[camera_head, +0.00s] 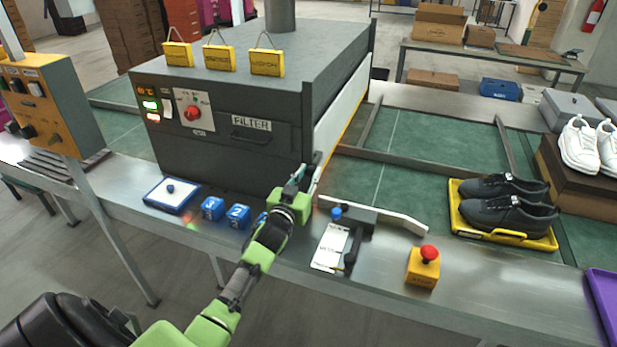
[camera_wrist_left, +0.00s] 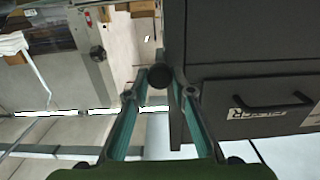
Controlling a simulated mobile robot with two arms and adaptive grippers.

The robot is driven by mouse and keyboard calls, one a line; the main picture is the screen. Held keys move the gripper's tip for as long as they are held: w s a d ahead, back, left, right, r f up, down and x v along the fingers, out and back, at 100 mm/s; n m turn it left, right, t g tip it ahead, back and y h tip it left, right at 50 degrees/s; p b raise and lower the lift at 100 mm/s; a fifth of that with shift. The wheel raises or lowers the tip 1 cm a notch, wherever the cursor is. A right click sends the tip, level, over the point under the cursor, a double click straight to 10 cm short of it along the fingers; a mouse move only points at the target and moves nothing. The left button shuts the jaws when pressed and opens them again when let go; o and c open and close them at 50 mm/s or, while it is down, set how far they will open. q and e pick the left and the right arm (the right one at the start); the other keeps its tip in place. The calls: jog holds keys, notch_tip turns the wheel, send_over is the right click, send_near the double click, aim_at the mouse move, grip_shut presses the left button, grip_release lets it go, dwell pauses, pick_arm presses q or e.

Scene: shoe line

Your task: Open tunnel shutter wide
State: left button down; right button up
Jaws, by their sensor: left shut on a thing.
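The dark grey tunnel (camera_head: 245,90) stands on the conveyor line, with a FILTER drawer (camera_head: 252,124) on its front. The pale shutter panel (camera_head: 342,105) with a yellow lower edge covers its right side in the head view. My left gripper (camera_head: 306,180) is at the tunnel's front right corner, near the shutter's near end. In the left wrist view, its fingers (camera_wrist_left: 155,82) close on a dark round knob (camera_wrist_left: 158,69) beside the tunnel wall. The arm and fingers partly hide the knob's mounting. My right gripper is not in view.
Black shoes on a yellow tray (camera_head: 507,236) sit on the green belt at right. A metal guide bar (camera_head: 400,222), a red-topped stop button (camera_head: 428,254) and blue numbered blocks (camera_head: 237,216) line the front edge. The belt between tunnel and tray is clear.

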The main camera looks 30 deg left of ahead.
pick_arm(q)
notch_tip(320, 180, up, 12)
jog(key=p, duration=0.8)
jog(key=shift+r, duration=0.25)
jog(key=c, duration=1.8)
grip_release()
jog(key=shift+o, duration=0.2)
jog(key=shift+f, duration=0.1)
jog(key=shift+f, duration=0.1)
jog(key=v, duration=1.2)
